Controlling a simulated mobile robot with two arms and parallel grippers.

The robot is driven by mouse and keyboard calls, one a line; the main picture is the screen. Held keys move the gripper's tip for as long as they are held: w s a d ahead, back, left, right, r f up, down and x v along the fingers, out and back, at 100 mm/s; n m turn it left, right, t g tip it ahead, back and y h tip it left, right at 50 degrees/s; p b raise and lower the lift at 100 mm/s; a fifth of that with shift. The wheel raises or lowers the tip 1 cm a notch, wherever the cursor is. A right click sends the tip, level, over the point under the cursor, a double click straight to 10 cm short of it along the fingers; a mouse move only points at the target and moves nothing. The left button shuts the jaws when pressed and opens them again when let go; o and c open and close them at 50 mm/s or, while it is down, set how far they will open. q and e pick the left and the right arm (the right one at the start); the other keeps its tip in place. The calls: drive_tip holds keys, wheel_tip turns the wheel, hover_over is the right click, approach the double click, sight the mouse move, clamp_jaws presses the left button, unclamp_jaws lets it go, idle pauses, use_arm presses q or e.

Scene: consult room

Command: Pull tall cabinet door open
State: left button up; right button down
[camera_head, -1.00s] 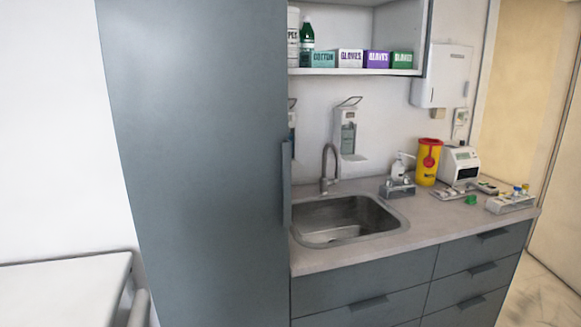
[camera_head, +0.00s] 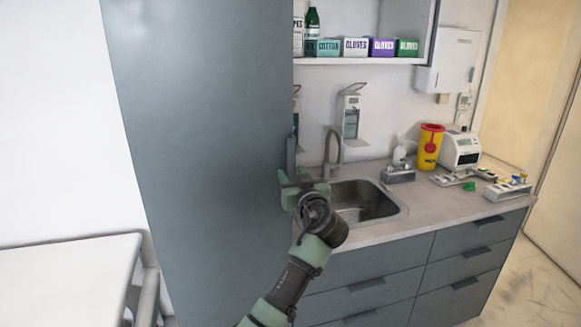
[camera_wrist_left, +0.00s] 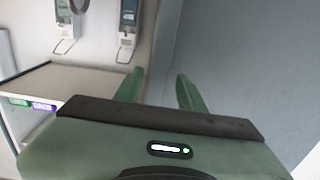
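The tall cabinet door (camera_head: 200,140) is a flat blue-grey panel left of the sink and looks closed. Its vertical bar handle (camera_head: 291,152) is on the right edge, with the upper part visible and the lower part hidden by my gripper. My left gripper (camera_head: 301,181) is green and at the handle's lower part. In the left wrist view, the two fingers (camera_wrist_left: 159,88) are apart, with the door surface (camera_wrist_left: 245,60) to the right. I cannot tell whether the handle lies between the fingers or whether they touch it. My right gripper is not in view.
A sink (camera_head: 365,202) is set in the counter (camera_head: 425,197) right of the door, with drawers (camera_head: 372,285) below. A yellow bin (camera_head: 428,147) and a white device (camera_head: 460,150) stand at the back right. A white table (camera_head: 65,285) stands at the lower left.

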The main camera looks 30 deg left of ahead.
use_arm(q)
drive_tip(key=shift+x, duration=1.15)
drive_tip(key=shift+d, duration=0.1)
drive_tip(key=shift+c, duration=0.3)
clamp_jaws()
drive_tip(key=shift+f, duration=0.1)
